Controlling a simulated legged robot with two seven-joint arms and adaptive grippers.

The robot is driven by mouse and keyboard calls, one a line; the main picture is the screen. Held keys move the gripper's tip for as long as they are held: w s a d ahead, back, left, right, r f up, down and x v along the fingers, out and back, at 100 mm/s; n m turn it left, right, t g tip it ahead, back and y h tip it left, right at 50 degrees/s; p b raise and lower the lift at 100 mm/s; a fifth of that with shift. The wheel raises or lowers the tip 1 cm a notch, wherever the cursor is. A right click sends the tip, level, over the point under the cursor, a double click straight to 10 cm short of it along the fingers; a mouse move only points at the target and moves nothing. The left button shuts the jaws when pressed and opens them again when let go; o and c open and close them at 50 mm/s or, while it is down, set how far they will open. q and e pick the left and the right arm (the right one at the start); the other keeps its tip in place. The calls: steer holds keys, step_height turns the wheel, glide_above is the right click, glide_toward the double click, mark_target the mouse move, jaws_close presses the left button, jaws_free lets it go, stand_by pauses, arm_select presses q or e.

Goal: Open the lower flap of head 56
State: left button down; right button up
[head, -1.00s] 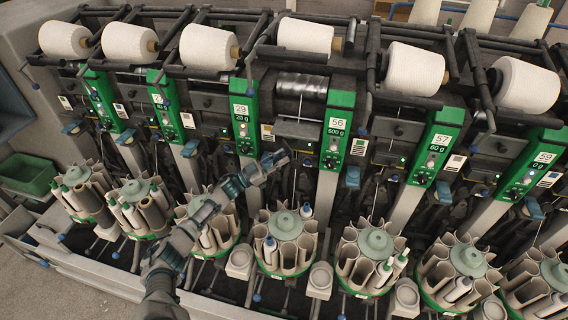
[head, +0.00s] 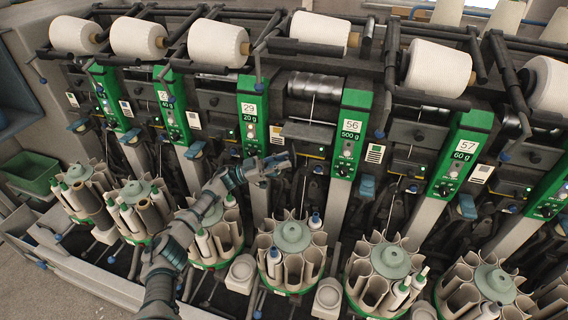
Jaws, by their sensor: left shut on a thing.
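Head 56 has a green panel (head: 352,130) labelled 56 and 500 g. To the panel's left are its exposed metal drum (head: 314,86) and a grey plate (head: 308,131) under it. My left gripper (head: 284,161) reaches in from the lower left, below that plate. It is shut on the lower flap, low on the front of head 56. The gripper hides most of the flap, so how far it stands open cannot be made out. My right gripper is not in the view.
Head 29's green panel (head: 252,120) stands just left of my gripper, and head 57's panel (head: 462,155) is farther right. A bobbin magazine (head: 292,238) stands below the gripper, with others along the row. White yarn cones (head: 319,30) line the top.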

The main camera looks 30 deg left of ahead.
arm_select(q)
steer(key=shift+a+r, duration=0.15)
steer(key=c, duration=1)
jaws_free()
steer(key=shift+a, duration=0.1)
steer(key=v, duration=0.7)
steer(key=shift+a+f, duration=0.2)
steer(key=shift+f, duration=0.1)
